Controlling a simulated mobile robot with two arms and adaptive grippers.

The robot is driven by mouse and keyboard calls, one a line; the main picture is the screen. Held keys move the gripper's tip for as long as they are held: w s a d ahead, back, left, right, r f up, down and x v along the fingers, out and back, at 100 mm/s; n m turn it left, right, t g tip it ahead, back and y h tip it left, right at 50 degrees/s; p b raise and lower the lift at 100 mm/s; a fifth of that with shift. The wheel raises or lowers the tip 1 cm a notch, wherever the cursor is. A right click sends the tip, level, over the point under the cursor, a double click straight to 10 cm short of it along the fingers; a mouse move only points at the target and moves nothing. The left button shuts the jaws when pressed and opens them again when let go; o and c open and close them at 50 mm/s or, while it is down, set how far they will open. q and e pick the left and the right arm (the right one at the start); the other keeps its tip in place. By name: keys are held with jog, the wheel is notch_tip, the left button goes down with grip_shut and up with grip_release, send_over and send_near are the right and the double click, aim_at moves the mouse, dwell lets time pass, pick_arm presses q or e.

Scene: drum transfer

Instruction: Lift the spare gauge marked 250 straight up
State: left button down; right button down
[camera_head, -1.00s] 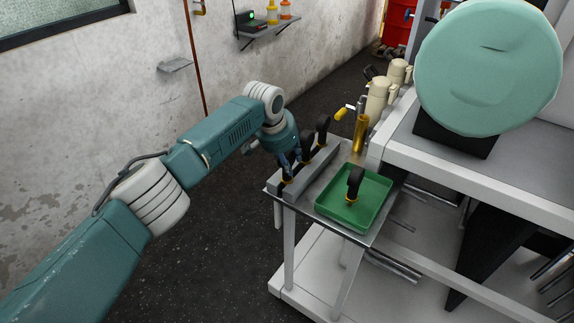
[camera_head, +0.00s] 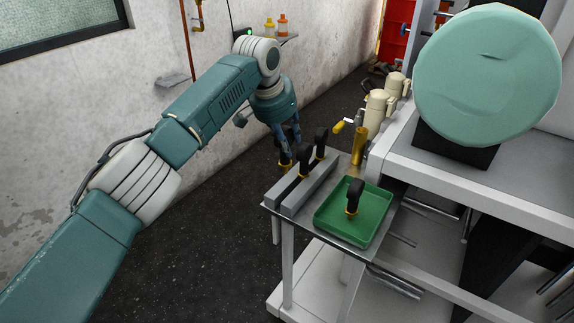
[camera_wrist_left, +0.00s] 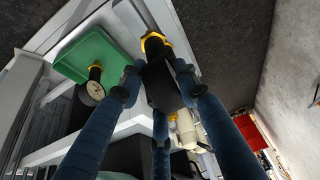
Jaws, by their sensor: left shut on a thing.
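My left gripper (camera_head: 288,141) is shut on a black gauge (camera_head: 284,161) with a yellow fitting. It holds the gauge above the far-left side of the grey slotted rack (camera_head: 292,207), apparently clear of it. In the left wrist view the held gauge's dark body (camera_wrist_left: 163,84) sits between the blue fingers (camera_wrist_left: 160,88), with its yellow fitting (camera_wrist_left: 154,38) pointing away. Its dial and any 250 marking are hidden. Two similar black gauges, a nearer one (camera_head: 304,158) and a farther one (camera_head: 320,141), stand upright in the rack. My right gripper is not in view.
A green tray (camera_head: 331,229) beside the rack holds another black gauge (camera_head: 354,192), whose white dial (camera_wrist_left: 93,90) shows in the left wrist view. A brass cylinder (camera_head: 359,146) and cream pumps (camera_head: 379,108) stand behind. Open floor lies left of the small table.

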aim_at(287, 128)
pick_arm(q)
notch_tip(287, 128, up, 8)
jog(key=shift+r, duration=0.1)
jog(key=shift+f+b, duration=1.6)
jog(key=shift+f, duration=0.9)
jog(key=shift+f+b, duration=0.9)
jog(key=shift+f, duration=1.3)
jog(key=shift+f+b, duration=0.3)
jog(key=shift+f, duration=1.05)
